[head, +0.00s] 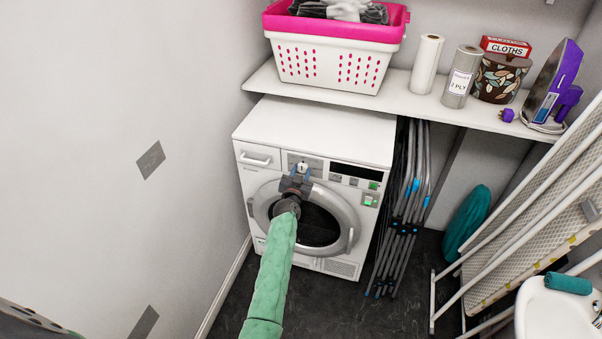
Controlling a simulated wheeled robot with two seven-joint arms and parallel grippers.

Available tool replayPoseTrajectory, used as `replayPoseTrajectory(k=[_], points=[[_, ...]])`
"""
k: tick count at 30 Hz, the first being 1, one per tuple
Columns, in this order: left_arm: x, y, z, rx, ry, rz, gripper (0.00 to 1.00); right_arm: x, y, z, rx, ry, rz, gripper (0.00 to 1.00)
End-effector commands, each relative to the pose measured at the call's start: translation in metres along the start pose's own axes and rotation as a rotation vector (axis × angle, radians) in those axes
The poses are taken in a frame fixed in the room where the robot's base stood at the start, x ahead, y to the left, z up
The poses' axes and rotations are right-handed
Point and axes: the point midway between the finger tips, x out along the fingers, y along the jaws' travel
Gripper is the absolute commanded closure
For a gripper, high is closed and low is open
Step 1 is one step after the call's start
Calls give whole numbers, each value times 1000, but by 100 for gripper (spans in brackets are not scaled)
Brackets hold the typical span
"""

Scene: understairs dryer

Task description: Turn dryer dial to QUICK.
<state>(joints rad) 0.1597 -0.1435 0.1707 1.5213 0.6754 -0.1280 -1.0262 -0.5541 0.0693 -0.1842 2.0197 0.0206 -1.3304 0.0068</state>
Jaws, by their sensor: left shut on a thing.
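The white dryer (322,135) stands against the back left wall under a shelf. Its dial (302,167) is a small light knob on the front panel, left of the dark display. My left gripper (301,171) is at the dial with a finger on each side, shut on it. The arm in a green sleeve reaches up from below, in front of the round door. The dial's pointer and the word QUICK are too small to read. My right gripper is not in view.
A shelf (420,101) above the dryer holds a pink and white laundry basket (325,62), paper rolls, a pot and a purple iron (553,88). A folded drying rack (403,215) stands close to the dryer's right side. An ironing board (545,215) leans at the right.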

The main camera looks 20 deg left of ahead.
Motion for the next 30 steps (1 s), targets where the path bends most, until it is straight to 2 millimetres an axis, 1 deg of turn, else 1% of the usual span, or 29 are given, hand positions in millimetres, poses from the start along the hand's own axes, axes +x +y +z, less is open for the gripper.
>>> replayPoseTrajectory(k=[4, 8, 11, 12, 13, 18, 24, 30], points=[[0, 0, -1, -36, -2, 0, 88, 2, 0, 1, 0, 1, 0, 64], [0, 0, -1, -102, -7, 2, 88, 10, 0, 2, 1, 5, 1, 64], [0, 0, -2, -174, -11, 3, 88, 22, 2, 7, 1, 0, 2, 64], [0, -1, -2, -207, -13, 3, 88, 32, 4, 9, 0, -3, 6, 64], [0, -1, -2, -232, -15, 3, 88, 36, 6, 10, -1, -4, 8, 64], [0, -1, -2, -378, -24, 5, 88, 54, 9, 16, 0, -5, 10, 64], [0, -2, -2, -538, -34, 7, 88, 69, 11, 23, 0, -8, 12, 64], [0, -2, -2, -662, -42, 9, 88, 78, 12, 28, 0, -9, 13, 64]])
